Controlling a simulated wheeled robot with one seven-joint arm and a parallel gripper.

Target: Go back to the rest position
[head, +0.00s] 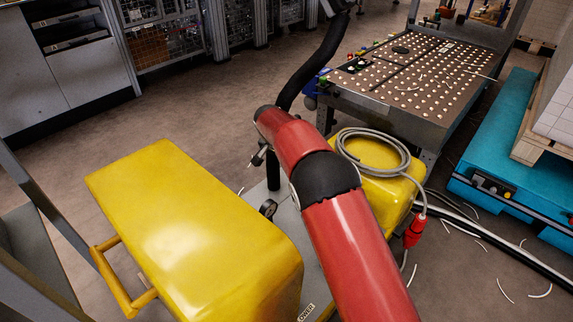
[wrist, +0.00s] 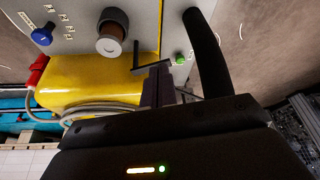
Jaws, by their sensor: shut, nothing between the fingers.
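My gripper (wrist: 158,85) shows in the wrist view, its dark fingers together with nothing visible between them. Its black body with a green light fills the bottom of that view. In the head view my red arm reaches up from the bottom edge to the middle, over the yellow machine. The fingers cannot be made out clearly there. No ream shows in either view.
A large yellow cover (head: 190,225) is at lower left. A smaller yellow housing (head: 385,190) with a coiled grey cable (head: 345,150) is beside my arm. A studded table (head: 430,75) stands behind, a teal platform (head: 500,125) right. Open floor (head: 200,120) lies at left.

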